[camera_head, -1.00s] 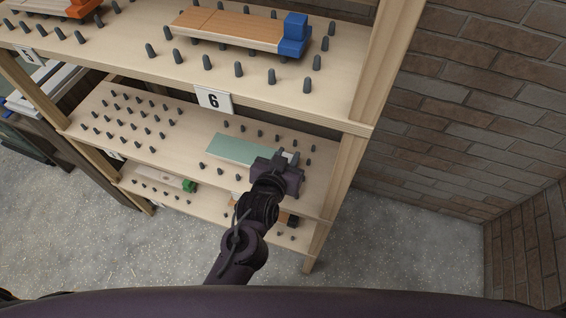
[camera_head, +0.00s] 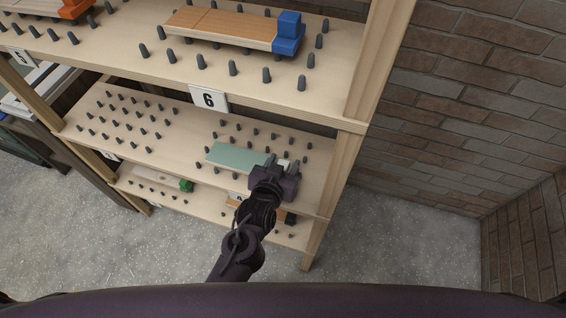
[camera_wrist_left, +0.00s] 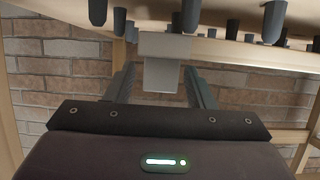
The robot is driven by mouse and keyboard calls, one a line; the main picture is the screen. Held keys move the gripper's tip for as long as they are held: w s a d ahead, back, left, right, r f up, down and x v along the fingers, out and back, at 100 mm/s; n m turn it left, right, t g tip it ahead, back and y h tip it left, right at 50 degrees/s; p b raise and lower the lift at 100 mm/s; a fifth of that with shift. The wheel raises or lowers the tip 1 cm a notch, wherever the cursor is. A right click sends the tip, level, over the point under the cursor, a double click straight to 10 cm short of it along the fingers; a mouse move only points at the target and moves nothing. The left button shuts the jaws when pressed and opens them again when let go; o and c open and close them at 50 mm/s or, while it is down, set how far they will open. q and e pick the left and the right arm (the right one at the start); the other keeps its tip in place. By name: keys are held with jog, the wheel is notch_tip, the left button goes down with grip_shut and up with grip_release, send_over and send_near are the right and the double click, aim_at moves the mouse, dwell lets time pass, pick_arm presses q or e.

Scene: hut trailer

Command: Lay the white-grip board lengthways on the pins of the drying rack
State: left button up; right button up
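The board is pale green (camera_head: 243,158) with a white grip (camera_head: 283,163) at its right end. It lies lengthways along the right half of the rack's middle shelf (camera_head: 190,150), among the dark pins, and appears to rest on them. My left gripper (camera_head: 281,164) is at its right end, fingers apart on either side of the grip. In the left wrist view the pale grip (camera_wrist_left: 163,62) shows between the open fingers (camera_wrist_left: 160,85), with a gap at the left finger. The pins under the board are hidden. My right gripper is out of view.
The upper shelf holds a board with a blue grip (camera_head: 289,34) above a "6" label (camera_head: 209,99). The middle shelf's left pins (camera_head: 125,115) are bare. The lower shelf holds a green-gripped board (camera_head: 186,185). A wooden post (camera_head: 340,185) stands close right of my gripper.

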pick_arm(q)
jog(key=v, duration=1.2)
jog(key=s+a+f+g+y, duration=0.1)
jog(key=s+a+f+g, duration=0.1)
jog(key=f, duration=0.7)
jog(key=s+a+f+g, duration=0.2)
jog(key=f, duration=0.8)
jog(key=s+a+f+g+y, duration=0.1)
jog(key=s+a+f+g, duration=0.15)
jog(key=f, duration=0.65)
jog(key=s+a+f+g+y, duration=0.1)
jog(key=s+a+f+g, duration=0.1)
jog(key=s+a+f, duration=0.4)
jog(key=s+a+f+n+g+y, duration=0.1)
jog(key=s+a+f+g, duration=0.2)
jog(key=s+a+f, duration=0.4)
jog(key=s+f, duration=0.5)
jog(key=s, duration=0.3)
jog(key=shift+f+b, duration=0.35)
jog(key=shift+f, duration=0.05)
jog(key=shift+w+g, duration=0.1)
jog(key=shift+g, duration=0.15)
